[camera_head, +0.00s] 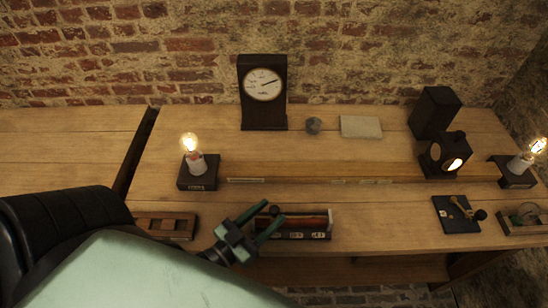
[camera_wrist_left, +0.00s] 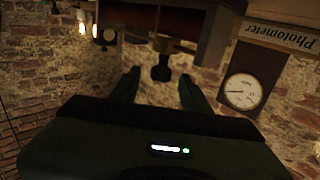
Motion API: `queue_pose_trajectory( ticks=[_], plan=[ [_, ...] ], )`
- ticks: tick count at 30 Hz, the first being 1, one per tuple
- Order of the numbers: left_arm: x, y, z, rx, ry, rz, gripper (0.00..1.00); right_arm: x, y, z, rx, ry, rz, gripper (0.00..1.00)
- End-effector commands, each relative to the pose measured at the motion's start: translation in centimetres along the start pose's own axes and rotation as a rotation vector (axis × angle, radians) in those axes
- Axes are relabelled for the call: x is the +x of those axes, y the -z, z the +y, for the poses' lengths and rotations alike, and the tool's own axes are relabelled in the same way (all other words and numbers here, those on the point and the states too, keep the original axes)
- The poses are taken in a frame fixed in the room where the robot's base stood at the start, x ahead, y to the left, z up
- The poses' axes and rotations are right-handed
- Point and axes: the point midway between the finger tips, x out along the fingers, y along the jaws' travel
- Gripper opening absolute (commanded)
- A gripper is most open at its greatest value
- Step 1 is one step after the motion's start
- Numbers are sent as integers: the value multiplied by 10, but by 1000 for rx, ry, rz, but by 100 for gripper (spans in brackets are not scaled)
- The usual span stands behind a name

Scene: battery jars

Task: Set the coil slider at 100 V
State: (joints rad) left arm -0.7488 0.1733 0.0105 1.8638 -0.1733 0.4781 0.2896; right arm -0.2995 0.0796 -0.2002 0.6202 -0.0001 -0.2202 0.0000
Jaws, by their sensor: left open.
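The coil (camera_head: 308,222), a reddish-brown winding in a dark frame with small pale labels, stands at the front edge of the bench. Its dark slider knob (camera_head: 275,210) is near the left end. My left gripper (camera_head: 274,212) is open with its green fingers reaching to the knob, one on either side in the picture. In the left wrist view the dark knob (camera_wrist_left: 161,72) shows between the open fingertips. Contact cannot be told. The dial meter (camera_head: 263,84) stands at the back in a dark case; its needle points right and slightly up, its numbers too small to read. My right gripper is out of view.
A lit lamp (camera_head: 197,167) stands behind the coil at left, another lit lamp (camera_head: 522,168) at far right. A wooden rail (camera_head: 330,172) runs between them, carrying a dark box (camera_head: 445,155). A key switch (camera_head: 459,214) lies at right.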

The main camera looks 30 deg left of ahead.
Motion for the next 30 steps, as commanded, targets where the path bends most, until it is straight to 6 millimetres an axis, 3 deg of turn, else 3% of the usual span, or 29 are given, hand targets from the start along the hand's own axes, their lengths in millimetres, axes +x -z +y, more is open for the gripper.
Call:
queue_pose_trajectory(
  ticks=[3,10,30],
  plan=[
    [-23,-4,0,1,0,-5,46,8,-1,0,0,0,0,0],
    [-49,-2,0,1,0,-2,46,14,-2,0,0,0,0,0],
    [-52,-1,0,1,0,-1,46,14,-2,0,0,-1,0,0]
  ],
)
